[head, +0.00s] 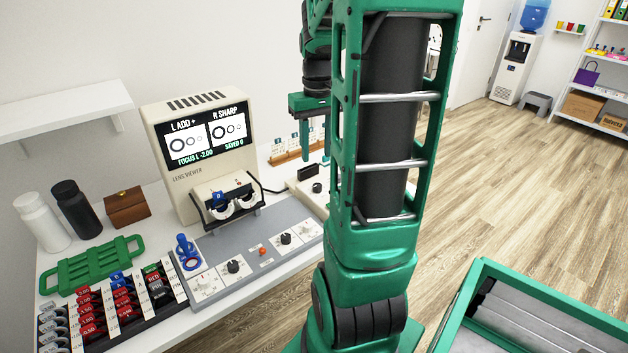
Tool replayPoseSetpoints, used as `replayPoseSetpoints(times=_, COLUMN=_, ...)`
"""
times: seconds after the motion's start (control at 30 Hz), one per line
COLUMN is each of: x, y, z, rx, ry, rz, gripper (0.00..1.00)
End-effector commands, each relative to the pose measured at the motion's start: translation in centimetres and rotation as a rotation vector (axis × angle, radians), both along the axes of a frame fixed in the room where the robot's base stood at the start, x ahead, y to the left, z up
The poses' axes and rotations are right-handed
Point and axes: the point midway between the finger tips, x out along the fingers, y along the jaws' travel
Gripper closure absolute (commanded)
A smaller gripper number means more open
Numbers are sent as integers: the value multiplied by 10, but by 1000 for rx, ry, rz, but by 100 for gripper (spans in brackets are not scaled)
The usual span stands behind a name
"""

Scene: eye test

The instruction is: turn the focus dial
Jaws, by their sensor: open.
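The lens viewer (188,157), a cream box with a lit screen (208,133), stands on the bench. Its screen reads "L ADD +", "R SHARP", "FOCUS L -2.00" and what looks like "SAVED 0". A grey control panel (262,222) in front carries several dials, including a black knob (234,267) and another black knob (286,238). Their labels are too small to read, so I cannot tell which is the focus dial. My gripper (315,148) is open, pointing down, right of the viewer and above the bench's back part, apart from the panel. My arm hides part of the bench.
A trial frame (228,196) sits on a stand before the viewer. A blue-handled piece (187,250) stands at the panel's left end. A lens rack (120,305), green tray (92,266), two bottles and brown box (127,207) are left. A green-rimmed bin (545,290) is lower right.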

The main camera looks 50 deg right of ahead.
Motion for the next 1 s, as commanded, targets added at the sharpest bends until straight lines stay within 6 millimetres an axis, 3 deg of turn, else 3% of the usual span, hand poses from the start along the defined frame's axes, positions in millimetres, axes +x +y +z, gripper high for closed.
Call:
replayPoseSetpoints(times=0.27, x=6, y=-10, z=-19, rx=4, ry=-1, rz=7, gripper=60)
replayPoseSetpoints(times=0.7, x=6, y=-9, z=-91, rx=4, ry=-1, rz=8, gripper=60)
replayPoseSetpoints(times=1.0, x=6, y=-9, z=-110, rx=2, ry=-2, rz=8, gripper=60)
